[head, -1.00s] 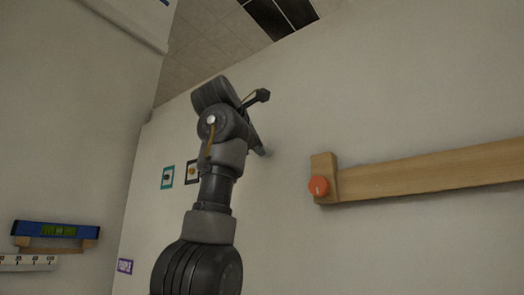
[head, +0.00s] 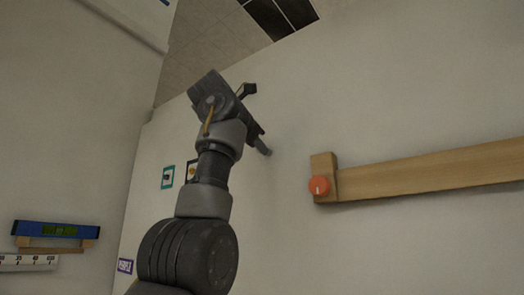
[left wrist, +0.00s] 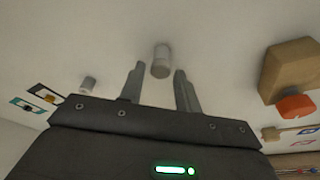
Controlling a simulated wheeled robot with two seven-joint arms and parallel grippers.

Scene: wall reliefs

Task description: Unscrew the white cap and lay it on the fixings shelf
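A white cylindrical cap (left wrist: 161,62) sticks out from the pale wall in the left wrist view. My left gripper (left wrist: 159,71) is open, with its two fingers spread on either side of the cap's near end. I cannot tell whether either finger touches it. In the head view my left gripper (head: 262,145) points at the wall, left of the orange knob, and the arm hides most of it. The cap is not clear there. My right gripper is not in view. I cannot pick out the fixings shelf with certainty.
A second pale stub (left wrist: 88,84) stands on the wall to the left. An orange knob (head: 319,186) sits on a wooden block at the end of a long wooden rail (head: 430,173). A blue spirit level (head: 55,230) rests on a wooden holder at far left.

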